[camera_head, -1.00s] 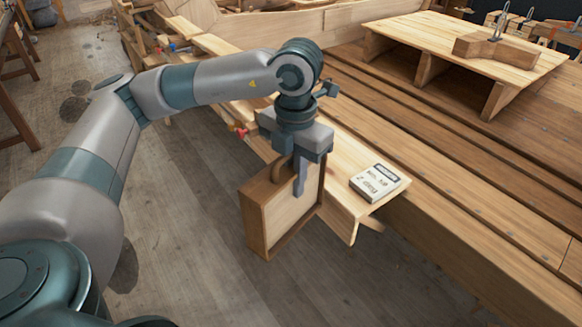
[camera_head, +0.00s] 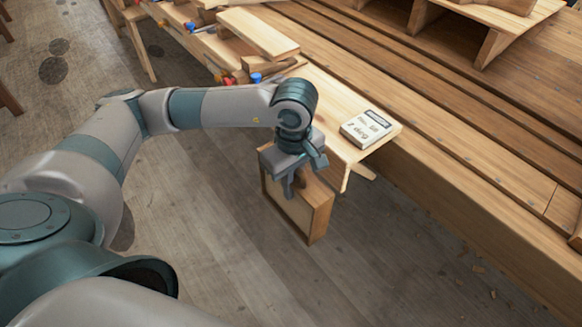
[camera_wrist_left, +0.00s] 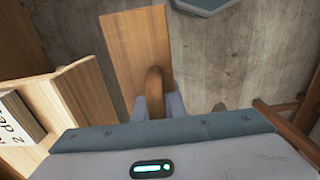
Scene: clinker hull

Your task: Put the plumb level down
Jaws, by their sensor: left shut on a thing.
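The plumb level (camera_head: 316,205) is a shallow, box-like wooden frame with a pale inner panel and a handle on top. My left gripper (camera_head: 293,187) is shut on its handle. The level hangs upright over the floor, beside the near end of the bench plank. In the left wrist view, the level's wooden edge (camera_wrist_left: 137,55) and curved handle (camera_wrist_left: 154,85) show between the fingers of my left gripper (camera_wrist_left: 158,105). The fingers partly hide the handle. My right gripper is not in view.
A white block marked "2 deg" (camera_head: 366,128) lies on the plank (camera_head: 325,100) close to the level. Clamps and tools, including a blue one (camera_head: 256,78), line the bench farther back. The planked hull (camera_head: 450,150) fills the right. The floor (camera_head: 380,270) below is clear.

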